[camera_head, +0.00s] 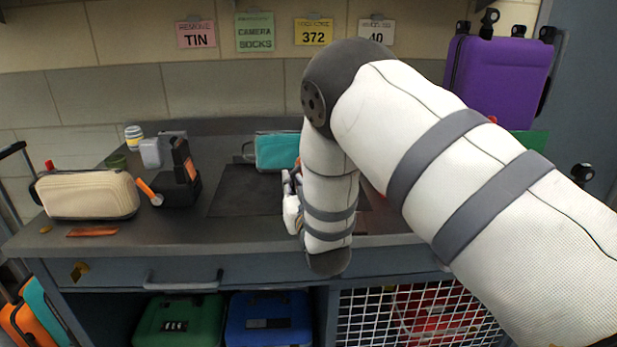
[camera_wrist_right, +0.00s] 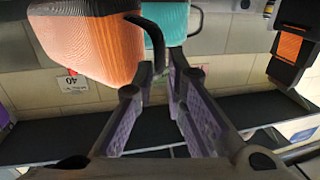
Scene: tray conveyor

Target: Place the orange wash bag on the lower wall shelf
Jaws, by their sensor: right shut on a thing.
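The orange wash bag (camera_wrist_right: 90,45) fills the upper left of the right wrist view, which looks upside down. Its black handle runs between the fingers of my right gripper (camera_wrist_right: 161,70), which is shut on it. In the head view the bag is hidden behind my right arm, and the gripper is mostly hidden too. A dark wall shelf (camera_wrist_right: 60,137) crosses the lower part of the wrist view, beyond the gripper; I cannot tell for sure which level it is. My left gripper is not in view.
A teal bag (camera_head: 277,151) stands on the dark counter. A cream bag (camera_head: 88,194), an orange-black device (camera_head: 180,185) and small containers are at left. A purple suitcase (camera_head: 498,80) stands at right. Label cards (camera_head: 313,31) hang along the wall.

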